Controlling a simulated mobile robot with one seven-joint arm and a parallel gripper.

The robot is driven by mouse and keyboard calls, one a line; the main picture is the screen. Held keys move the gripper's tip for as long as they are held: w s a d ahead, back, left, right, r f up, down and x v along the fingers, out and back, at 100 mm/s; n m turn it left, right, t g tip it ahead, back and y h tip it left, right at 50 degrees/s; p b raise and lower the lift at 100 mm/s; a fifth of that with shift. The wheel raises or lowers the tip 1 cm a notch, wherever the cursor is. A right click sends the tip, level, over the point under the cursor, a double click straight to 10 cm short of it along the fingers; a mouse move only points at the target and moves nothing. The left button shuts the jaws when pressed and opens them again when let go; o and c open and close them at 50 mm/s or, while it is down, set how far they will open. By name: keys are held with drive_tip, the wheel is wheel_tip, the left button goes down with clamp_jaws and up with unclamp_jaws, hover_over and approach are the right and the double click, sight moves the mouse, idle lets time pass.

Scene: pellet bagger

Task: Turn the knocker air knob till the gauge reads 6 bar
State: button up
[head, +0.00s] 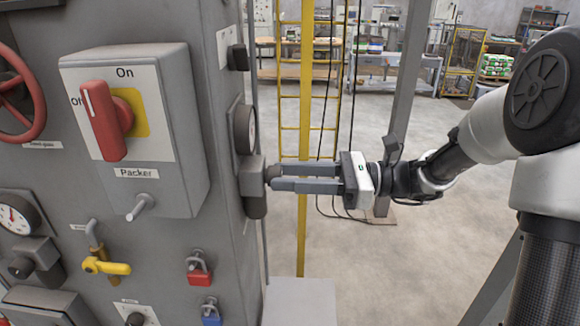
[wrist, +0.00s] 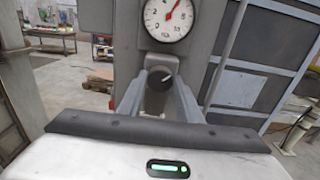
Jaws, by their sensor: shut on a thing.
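The knocker air knob (wrist: 160,78) is a dark round knob with a pale index line pointing right and slightly up, below a gauge in the wrist view. The gauge (wrist: 168,20) has a white face and a red needle pointing up and right; its top is cut off, so I cannot read the value exactly. The head view shows this gauge (head: 246,130) nearly edge-on, above the regulator body (head: 252,188) on the cabinet's side face. My gripper (head: 273,180) reaches in level from the right, shut on the knob, one finger on each side.
The cabinet front carries a red Packer switch (head: 108,120), a yellow valve handle (head: 105,266), a red padlock (head: 199,273), a blue padlock (head: 211,316) and another gauge (head: 17,215). A yellow ladder (head: 304,130) stands behind my gripper. Open floor lies to the right.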

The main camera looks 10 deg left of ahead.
idle(0.3)
drive_tip(key=o, duration=1)
drive_tip(key=shift+o, duration=0.2)
drive_tip(key=w+d+b, duration=0.1)
drive_tip(key=d, duration=1.6)
drive_tip(key=shift+d, duration=0.2)
